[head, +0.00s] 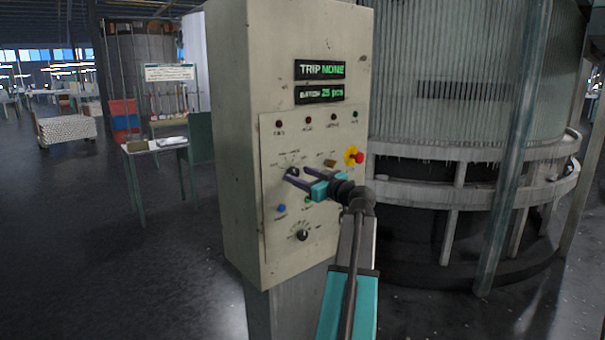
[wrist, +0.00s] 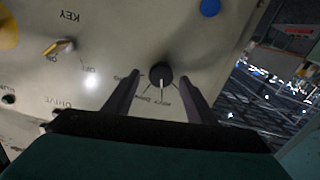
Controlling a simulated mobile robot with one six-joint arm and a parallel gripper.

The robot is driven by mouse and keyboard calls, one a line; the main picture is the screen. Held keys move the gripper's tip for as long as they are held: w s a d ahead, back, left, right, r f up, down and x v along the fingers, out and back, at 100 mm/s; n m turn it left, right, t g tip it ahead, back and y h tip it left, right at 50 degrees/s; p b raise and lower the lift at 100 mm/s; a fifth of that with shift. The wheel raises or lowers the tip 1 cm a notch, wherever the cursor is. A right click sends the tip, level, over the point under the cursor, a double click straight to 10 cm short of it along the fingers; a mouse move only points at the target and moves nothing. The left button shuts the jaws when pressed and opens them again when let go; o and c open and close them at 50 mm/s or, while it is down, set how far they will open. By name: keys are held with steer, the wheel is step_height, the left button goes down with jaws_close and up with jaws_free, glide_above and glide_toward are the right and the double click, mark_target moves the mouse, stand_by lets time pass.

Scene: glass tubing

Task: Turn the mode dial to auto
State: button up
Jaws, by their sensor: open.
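The mode dial appears to be the black round knob (head: 292,171) on the left of the grey control panel, below the row of small lamps. In the wrist view the knob (wrist: 161,77) sits between the fingertips of my gripper (wrist: 159,74), with a visible gap on each side. The lettering around it is too blurred to read fully, and I cannot tell which position its pointer marks. My gripper (head: 296,174) is open in front of the panel, its dark fingers reaching to the knob.
To the right on the panel are a key switch (head: 330,163) and a yellow and red stop button (head: 355,157). Below are a blue button (head: 281,208) and another black dial (head: 302,235). Displays (head: 320,70) read TRIP NONE and 25 pcs. A large ribbed machine (head: 450,80) stands right.

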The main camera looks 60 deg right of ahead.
steer(key=shift+w+d, duration=0.1)
steer(key=shift+w, duration=0.3)
